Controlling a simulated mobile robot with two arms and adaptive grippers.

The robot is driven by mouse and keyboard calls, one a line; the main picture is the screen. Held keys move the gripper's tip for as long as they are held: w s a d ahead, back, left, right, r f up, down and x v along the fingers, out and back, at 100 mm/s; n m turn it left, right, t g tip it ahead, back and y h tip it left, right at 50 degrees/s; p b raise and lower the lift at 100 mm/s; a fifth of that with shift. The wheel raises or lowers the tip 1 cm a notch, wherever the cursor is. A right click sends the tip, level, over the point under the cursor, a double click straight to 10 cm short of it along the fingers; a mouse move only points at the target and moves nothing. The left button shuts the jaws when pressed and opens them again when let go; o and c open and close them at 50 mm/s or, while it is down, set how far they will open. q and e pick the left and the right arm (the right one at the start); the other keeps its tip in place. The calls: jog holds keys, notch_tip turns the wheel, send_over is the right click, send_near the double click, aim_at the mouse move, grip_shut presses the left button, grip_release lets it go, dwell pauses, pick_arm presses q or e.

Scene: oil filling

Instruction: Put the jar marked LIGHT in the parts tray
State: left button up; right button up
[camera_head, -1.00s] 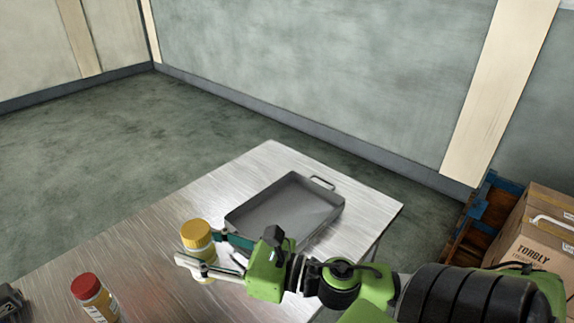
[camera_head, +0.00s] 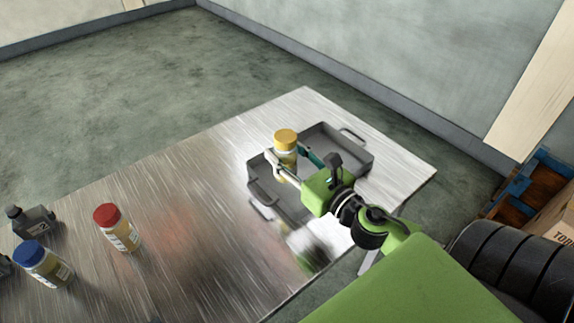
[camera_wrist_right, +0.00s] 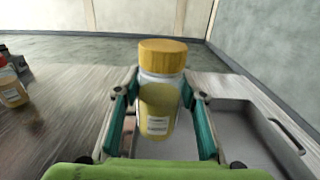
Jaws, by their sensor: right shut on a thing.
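A jar with a yellow lid (camera_head: 286,140) and yellowish contents is held upright in my right gripper (camera_head: 284,172). The jar also shows in the right wrist view (camera_wrist_right: 160,95), between the two fingers of my right gripper (camera_wrist_right: 160,112). Its label is too small to read. The grey parts tray (camera_head: 354,151) lies on the metal table, and the jar is over its left part in the head view. I cannot tell the jar's height above the tray floor. The tray's right part shows in the wrist view (camera_wrist_right: 240,122). My left gripper is not in view.
A red-lidded jar (camera_head: 118,228), a blue-lidded jar (camera_head: 45,264) and a dark grey can (camera_head: 34,222) stand on the left of the metal table (camera_head: 190,190). The table between them and the tray is clear. A blue pallet (camera_head: 541,172) with boxes is at the right.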

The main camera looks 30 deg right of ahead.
jog(key=w+f, duration=0.1)
jog(key=w+d+f, duration=0.1)
jog(key=shift+d+f+b, duration=0.2)
jog(key=shift+f+b, duration=0.15)
jog(key=shift+f, duration=0.05)
jog(key=f, duration=0.1)
jog(key=f+b, duration=0.1)
jog(key=f, duration=0.1)
jog(key=shift+w+d+f, duration=0.15)
jog(key=shift+w+d, duration=0.1)
jog(key=shift+f, duration=0.3)
jog(key=o, duration=0.8)
jog(key=shift+f+b, duration=0.25)
jog(key=shift+b, duration=0.15)
jog(key=o, duration=0.4)
jog(key=shift+r, duration=0.1)
